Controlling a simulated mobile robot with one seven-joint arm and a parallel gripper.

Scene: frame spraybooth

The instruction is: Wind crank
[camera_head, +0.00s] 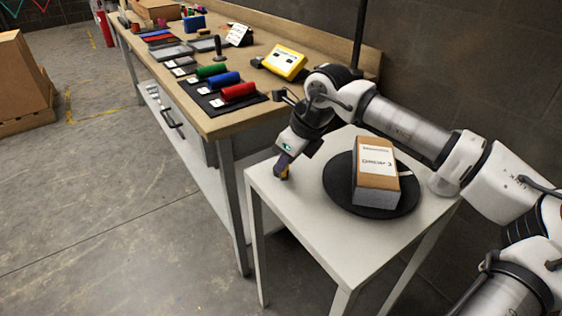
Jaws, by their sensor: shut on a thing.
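My gripper (283,169) points down at the left corner of the white table, shut on a small part there that it mostly hides. This appears to be the crank's handle; the crank's arm and shaft cannot be made out. A black round turntable (340,192) lies on the same white table, to the right of my gripper and apart from it. A brown and grey carton (377,182) with white labels stands on the turntable.
The white table (318,232) stands close to a long wooden workbench (225,122). The bench holds red, blue and green rollers (238,91), a yellow device (285,62) and trays. A dark post (359,35) rises behind. The floor at left is clear up to a large carton (20,78).

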